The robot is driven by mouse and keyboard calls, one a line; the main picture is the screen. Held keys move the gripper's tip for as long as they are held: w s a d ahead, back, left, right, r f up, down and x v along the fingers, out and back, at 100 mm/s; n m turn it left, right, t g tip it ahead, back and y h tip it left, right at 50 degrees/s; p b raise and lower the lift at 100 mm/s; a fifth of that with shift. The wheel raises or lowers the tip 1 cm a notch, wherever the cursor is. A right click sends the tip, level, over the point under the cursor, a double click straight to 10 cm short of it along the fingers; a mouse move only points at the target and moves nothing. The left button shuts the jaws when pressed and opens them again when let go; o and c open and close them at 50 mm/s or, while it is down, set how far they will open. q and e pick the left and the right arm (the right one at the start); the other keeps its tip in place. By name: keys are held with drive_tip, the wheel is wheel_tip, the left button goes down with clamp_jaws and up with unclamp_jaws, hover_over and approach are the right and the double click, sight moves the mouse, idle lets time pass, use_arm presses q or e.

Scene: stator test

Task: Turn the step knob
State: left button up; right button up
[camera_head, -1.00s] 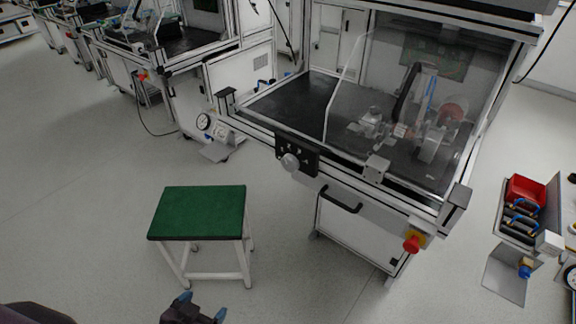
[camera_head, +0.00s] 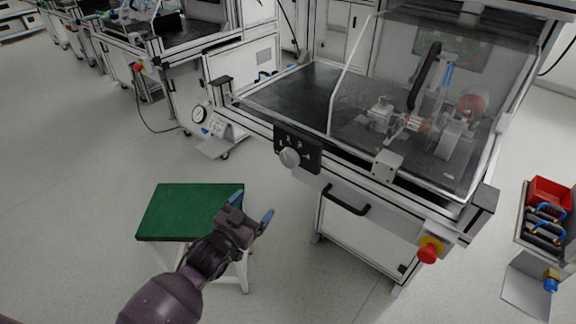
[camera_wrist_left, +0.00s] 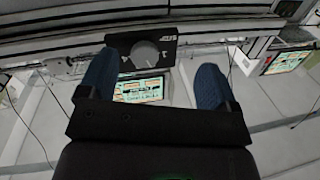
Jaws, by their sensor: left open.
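The step knob (camera_head: 289,157) is a round light grey knob on a black panel (camera_head: 311,163) with white markings, on the front edge of the test bench. In the left wrist view the knob (camera_wrist_left: 145,54) shows upright on its black panel (camera_wrist_left: 164,38), ahead of and between the fingers. My left gripper (camera_head: 254,208) is open and empty, lower left of the knob and apart from it, in front of the green stool. Its two blue fingertips also show in the left wrist view (camera_wrist_left: 154,82). My right gripper is not in view.
A green-topped stool (camera_head: 170,207) stands behind my left arm. The bench has a black handle (camera_head: 346,201), a red emergency button (camera_head: 428,254) and a clear cover (camera_head: 385,75) over its fixture. A cart with a red bin (camera_head: 550,194) stands at right. Floor below the knob is clear.

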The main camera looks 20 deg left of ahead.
sight(286, 162)
use_arm(q)
drive_tip(key=w+d+r+t+h, duration=0.1)
drive_tip(key=w+r, duration=0.1)
drive_tip(key=w, duration=0.1)
drive_tip(key=w+d+r+t+h, duration=0.1)
drive_tip(key=w+r+h, duration=0.1)
drive_tip(key=w, duration=0.1)
drive_tip(key=w+d+r+m+t+h+b, duration=0.1)
drive_tip(key=w+d+r+h, duration=0.1)
drive_tip(key=w, duration=0.1)
drive_tip(key=shift+w+d, duration=0.1)
drive_tip(key=shift+w, duration=0.3)
drive_tip(key=shift+w+d+r, duration=0.2)
drive_tip(key=shift+w+r, duration=0.1)
drive_tip(key=shift+w, duration=0.15)
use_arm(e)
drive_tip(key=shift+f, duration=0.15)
use_arm(q)
drive_tip(key=shift+c, duration=0.3)
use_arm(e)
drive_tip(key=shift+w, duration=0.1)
use_arm(q)
drive_tip(key=c, duration=0.9)
drive_tip(key=shift+o, duration=0.2)
